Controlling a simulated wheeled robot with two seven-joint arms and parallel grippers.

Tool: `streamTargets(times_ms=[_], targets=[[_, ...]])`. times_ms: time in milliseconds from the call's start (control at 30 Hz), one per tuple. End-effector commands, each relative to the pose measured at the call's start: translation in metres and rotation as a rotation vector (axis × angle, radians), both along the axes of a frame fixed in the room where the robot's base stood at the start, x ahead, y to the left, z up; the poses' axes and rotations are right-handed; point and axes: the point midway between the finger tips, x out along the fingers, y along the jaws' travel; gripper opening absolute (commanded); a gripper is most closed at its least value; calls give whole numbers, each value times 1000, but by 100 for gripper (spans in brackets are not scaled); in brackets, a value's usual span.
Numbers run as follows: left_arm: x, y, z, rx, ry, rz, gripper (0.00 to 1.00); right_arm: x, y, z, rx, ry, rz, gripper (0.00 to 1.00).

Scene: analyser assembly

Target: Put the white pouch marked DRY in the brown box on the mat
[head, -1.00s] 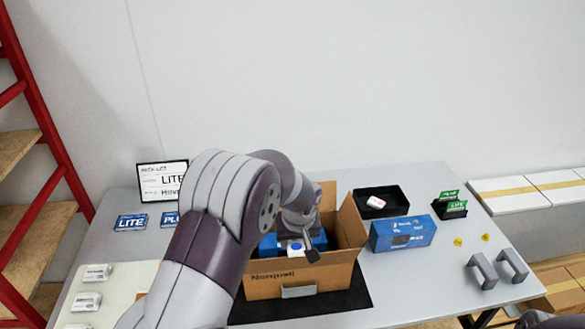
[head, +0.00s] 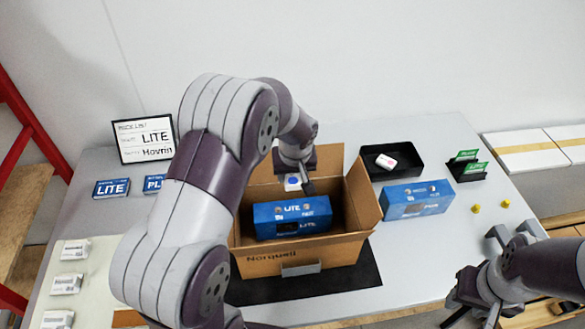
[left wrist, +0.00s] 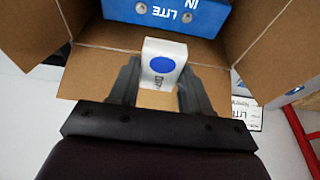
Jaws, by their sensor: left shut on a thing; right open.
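The white pouch (left wrist: 176,50) with a blue dot and partly hidden dark lettering is between the fingers of my left gripper (left wrist: 158,88) in the left wrist view. In the head view the pouch (head: 292,184) shows below my left gripper (head: 298,186), which is shut on it. It is over the rear part of the open brown box (head: 272,264), behind a blue LITE carton (head: 290,208) lying inside. I cannot tell how high the pouch is above the box floor. The box stands on the dark mat (head: 350,284). My right gripper (head: 466,300) is open at the lower right, apart from the box.
The brown box's flaps stand out around its opening. A sign (head: 145,138) stands at the back left.

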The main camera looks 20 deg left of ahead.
Motion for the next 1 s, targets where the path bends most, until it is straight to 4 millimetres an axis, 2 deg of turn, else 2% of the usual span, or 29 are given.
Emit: streamTargets(times_ms=[33, 433, 600, 733, 1000], targets=[[0, 0, -15, 0, 0, 0, 19, 0, 0, -13, 0, 0, 0, 43], [-1, 0, -81, -1, 1, 0, 19, 0, 0, -59, 0, 0, 0, 43], [0, 0, -109, 0, 0, 1, 19, 0, 0, -86, 0, 0, 0, 43], [0, 0, -117, 0, 0, 1, 19, 0, 0, -94, 0, 0, 0, 43], [0, 0, -116, 0, 0, 1, 19, 0, 0, -93, 0, 0, 0, 43]])
